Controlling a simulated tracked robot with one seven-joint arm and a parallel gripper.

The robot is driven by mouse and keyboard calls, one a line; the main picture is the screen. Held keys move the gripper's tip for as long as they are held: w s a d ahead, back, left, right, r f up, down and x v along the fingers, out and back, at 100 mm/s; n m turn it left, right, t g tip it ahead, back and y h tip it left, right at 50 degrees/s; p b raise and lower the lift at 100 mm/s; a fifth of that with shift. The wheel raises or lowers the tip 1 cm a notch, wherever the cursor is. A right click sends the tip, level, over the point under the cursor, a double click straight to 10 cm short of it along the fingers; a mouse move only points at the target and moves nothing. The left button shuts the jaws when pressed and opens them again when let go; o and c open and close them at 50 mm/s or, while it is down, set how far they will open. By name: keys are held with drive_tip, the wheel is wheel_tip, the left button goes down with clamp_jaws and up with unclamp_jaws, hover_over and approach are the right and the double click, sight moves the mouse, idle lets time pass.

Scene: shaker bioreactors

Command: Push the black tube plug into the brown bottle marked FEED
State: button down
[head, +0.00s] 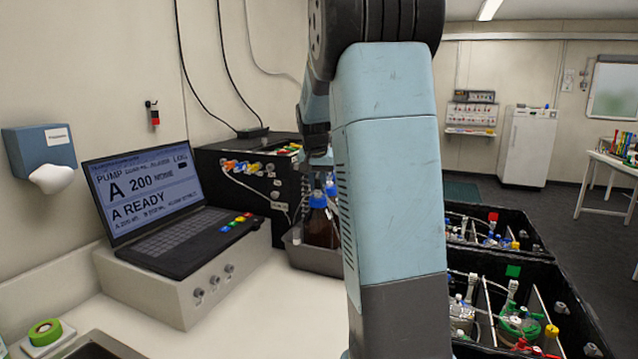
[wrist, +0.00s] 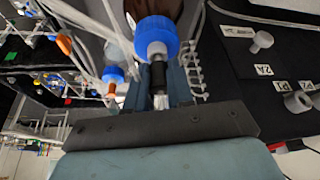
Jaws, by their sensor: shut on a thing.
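A brown bottle (head: 318,230) with a blue cap (head: 318,200) stands in a grey metal tray (head: 318,262) behind my arm in the head view. In the wrist view a blue cap with a pale centre port (wrist: 156,38) sits on a brown bottle (wrist: 158,7). No FEED mark is readable. My gripper (wrist: 160,82) is shut on the black tube plug (wrist: 158,74), just below the cap's port in the picture. Plug and port line up closely; I cannot tell whether they touch. My arm hides the gripper in the head view.
Another blue-capped bottle (wrist: 112,75) stands close to the left of the gripper. A black pump box (head: 235,185) with ports is beside the tray, and a laptop (head: 180,225) sits on the bench. Black crates (head: 480,262) with tubed vessels lie to the right.

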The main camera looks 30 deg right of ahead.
drive_tip(key=shift+s+f, duration=0.15)
drive_tip(key=shift+f, duration=0.45)
drive_tip(key=c, duration=0.9)
unclamp_jaws()
drive_tip(key=shift+r, duration=0.2)
drive_tip(key=v, duration=1.3)
drive_tip(key=shift+r, duration=0.4)
